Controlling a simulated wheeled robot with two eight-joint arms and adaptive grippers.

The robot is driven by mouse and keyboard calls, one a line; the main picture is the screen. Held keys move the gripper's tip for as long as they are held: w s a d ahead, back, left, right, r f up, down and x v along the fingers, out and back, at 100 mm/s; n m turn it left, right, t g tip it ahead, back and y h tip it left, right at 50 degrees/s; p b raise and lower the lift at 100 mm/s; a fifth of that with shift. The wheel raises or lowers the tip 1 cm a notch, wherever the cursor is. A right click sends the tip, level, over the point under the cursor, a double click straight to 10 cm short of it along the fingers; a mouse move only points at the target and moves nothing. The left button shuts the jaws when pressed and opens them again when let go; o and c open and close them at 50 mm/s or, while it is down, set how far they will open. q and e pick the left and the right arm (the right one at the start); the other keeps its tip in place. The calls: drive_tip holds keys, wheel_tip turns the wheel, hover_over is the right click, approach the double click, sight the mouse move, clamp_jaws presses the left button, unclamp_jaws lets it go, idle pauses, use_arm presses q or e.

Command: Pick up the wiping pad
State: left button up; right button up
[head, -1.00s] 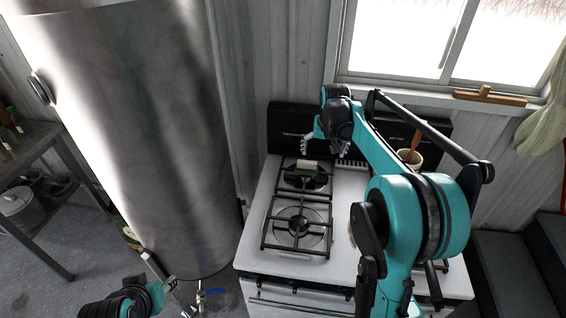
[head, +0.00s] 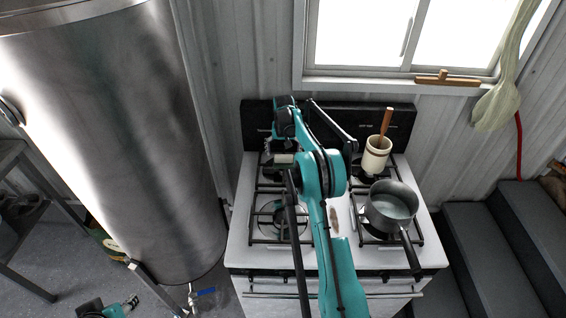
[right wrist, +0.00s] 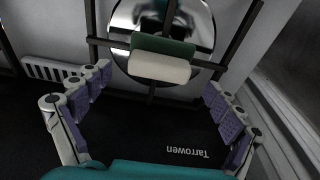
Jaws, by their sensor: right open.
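The wiping pad, a small block with a green half and a cream half, lies on the back left burner grate of the stove. In the right wrist view the pad (right wrist: 160,59) is fully visible, and in the head view its cream side (head: 284,158) shows beside my arm. My right gripper (right wrist: 158,85) is open and empty, its purple-padded fingers spread wide with the pad ahead of them, apart from it. In the head view this gripper is largely hidden by its own arm. My left gripper (head: 130,305) is low at the bottom left, over the floor, away from the stove.
The white stove (head: 240,235) has a black back panel (head: 395,116). A cream crock (head: 376,158) with a wooden-handled tool and a saucepan (head: 391,207) stand on the right burners. A large metal barrel (head: 120,140) stands left. Dark steps (head: 480,240) are at right.

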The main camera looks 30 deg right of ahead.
sight(284, 156)
drive_tip(key=f, duration=0.3)
drive_tip(key=shift+w+d, duration=0.15)
drive_tip(key=shift+w, duration=0.05)
drive_tip(key=c, duration=1.3)
drive_tip(key=shift+o, duration=0.2)
drive_tip(key=shift+r, duration=0.15)
drive_tip(key=r, duration=0.4)
drive_tip(key=shift+s+d+r, duration=0.2)
drive_tip(key=shift+s, duration=0.05)
drive_tip(key=s+d+r+p, duration=0.1)
drive_tip(key=s+d+r, duration=0.5)
drive_tip(key=s, duration=0.3)
drive_tip(key=shift+d+r, duration=0.2)
